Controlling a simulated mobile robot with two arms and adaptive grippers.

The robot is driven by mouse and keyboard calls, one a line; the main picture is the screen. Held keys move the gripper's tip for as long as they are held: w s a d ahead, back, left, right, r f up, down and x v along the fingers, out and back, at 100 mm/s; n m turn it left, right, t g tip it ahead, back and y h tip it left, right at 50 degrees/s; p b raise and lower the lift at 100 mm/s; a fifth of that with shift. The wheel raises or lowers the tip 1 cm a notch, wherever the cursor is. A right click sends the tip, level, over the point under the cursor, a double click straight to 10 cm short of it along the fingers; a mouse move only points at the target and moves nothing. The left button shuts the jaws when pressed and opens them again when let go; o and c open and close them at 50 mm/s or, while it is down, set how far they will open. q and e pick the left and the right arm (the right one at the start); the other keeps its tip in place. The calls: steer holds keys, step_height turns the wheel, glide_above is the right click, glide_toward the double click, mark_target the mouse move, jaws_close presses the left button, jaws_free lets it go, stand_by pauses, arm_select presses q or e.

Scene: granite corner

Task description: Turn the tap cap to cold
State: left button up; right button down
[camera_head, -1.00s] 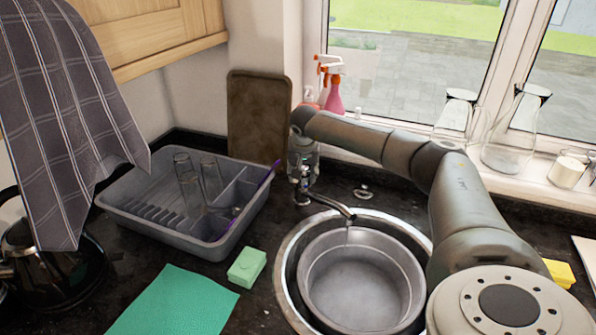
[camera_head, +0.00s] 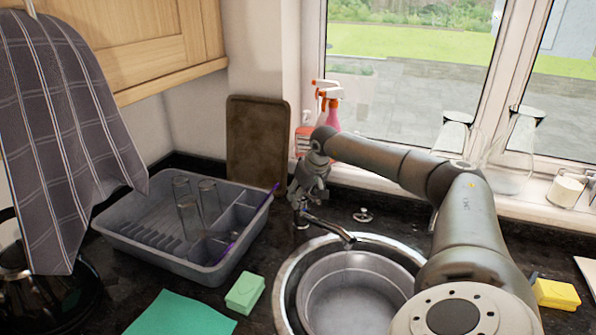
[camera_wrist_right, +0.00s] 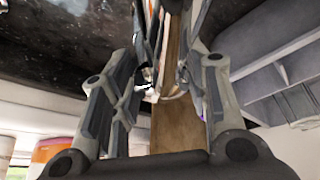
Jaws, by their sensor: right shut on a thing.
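The tap stands behind the sink, with its dark spout (camera_head: 328,227) reaching forward over the sink's rim (camera_head: 284,290). My right gripper (camera_head: 298,196) comes down from above onto the top of the tap and is shut on the tap cap. The fingers largely hide the cap in the head view. In the right wrist view, a small bright metal part of the tap (camera_wrist_right: 150,86) shows between the two fingers, and the cap's hot or cold position cannot be read. My left gripper is not in view.
A grey dish rack (camera_head: 150,250) with glasses stands left of the tap. A brown board (camera_head: 255,140) leans behind it. Spray bottles (camera_head: 331,112) stand by the window, close to my right wrist. A round grey basin (camera_head: 350,262) sits in the sink. A green sponge (camera_head: 245,292) lies in front.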

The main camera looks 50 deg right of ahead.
stand_by(0.4)
steer(key=c, duration=0.8)
jaws_free()
steer(key=v, duration=1.2)
